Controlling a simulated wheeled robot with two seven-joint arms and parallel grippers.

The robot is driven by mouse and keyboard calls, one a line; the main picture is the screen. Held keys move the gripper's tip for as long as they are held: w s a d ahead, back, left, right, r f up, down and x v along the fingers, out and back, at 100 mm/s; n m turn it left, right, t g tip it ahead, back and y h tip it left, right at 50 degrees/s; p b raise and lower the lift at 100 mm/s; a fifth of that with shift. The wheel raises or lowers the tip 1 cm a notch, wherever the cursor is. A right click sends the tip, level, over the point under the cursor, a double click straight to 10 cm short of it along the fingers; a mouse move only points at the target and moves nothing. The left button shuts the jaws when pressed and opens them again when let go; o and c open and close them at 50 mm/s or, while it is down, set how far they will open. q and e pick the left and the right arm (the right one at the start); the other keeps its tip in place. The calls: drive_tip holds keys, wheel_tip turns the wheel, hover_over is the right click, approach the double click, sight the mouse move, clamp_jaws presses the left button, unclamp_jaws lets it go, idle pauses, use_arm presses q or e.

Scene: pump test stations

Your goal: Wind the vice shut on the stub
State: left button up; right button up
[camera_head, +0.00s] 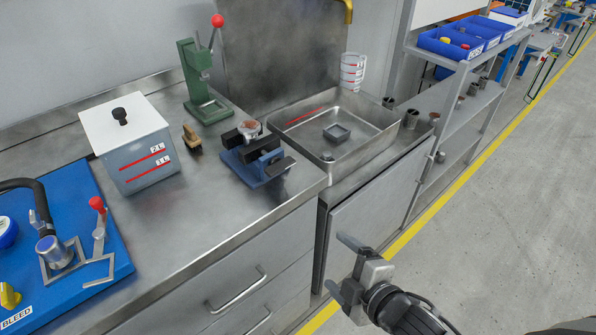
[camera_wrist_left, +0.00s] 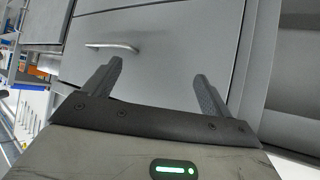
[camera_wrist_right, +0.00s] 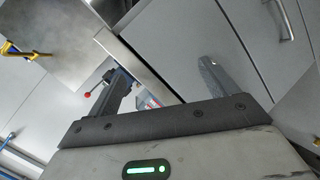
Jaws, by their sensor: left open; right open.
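The vice (camera_head: 262,172) sits on the steel bench, with a blue body and black jaw blocks. A short round stub (camera_head: 250,128) with a reddish top stands upright at the jaws; whether the jaws touch it is too small to tell. A dark bar (camera_head: 280,167) is at the vice's front right. My right gripper (camera_head: 342,267) is open and empty, in front of the bench, below and right of the vice; it also shows in the right wrist view (camera_wrist_right: 162,70). My left gripper (camera_wrist_left: 158,72) is open and empty, facing drawer fronts, outside the head view.
A green press (camera_head: 200,85) stands behind the vice and a steel tray (camera_head: 345,155) right of it. A brush (camera_head: 191,138) and a lidded grey box (camera_head: 140,155) are to the left. A blue board (camera_head: 75,195) with fittings lies far left. The bench front is clear.

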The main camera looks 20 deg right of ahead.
wheel_tip(320, 180, up, 4)
drive_tip(key=w+d+n+t+y+b, duration=0.1)
drive_tip(key=w+d+n+t+b, duration=0.15)
drive_tip(key=n, duration=0.85)
drive_tip(key=n+t+y+b, duration=0.2)
drive_tip(key=n+y, duration=0.1)
drive_tip(key=n, duration=1.2)
approach(284, 168)
drive_tip(key=shift+m+g, duration=0.25)
drive_tip(key=shift+m, duration=0.05)
drive_tip(key=p+x, duration=0.1)
drive_tip(key=x, duration=0.3)
drive_tip(key=p+x, duration=0.1)
drive_tip(key=x, duration=0.4)
drive_tip(key=shift+r, duration=0.2)
use_arm(q)
drive_tip(key=shift+d+f, duration=0.2)
drive_tip(key=shift+f, duration=0.3)
use_arm(e)
drive_tip(key=shift+w+a, duration=0.15)
drive_tip(key=shift+w, duration=0.15)
drive_tip(key=shift+c, duration=0.3)
drive_tip(key=c, duration=0.9)
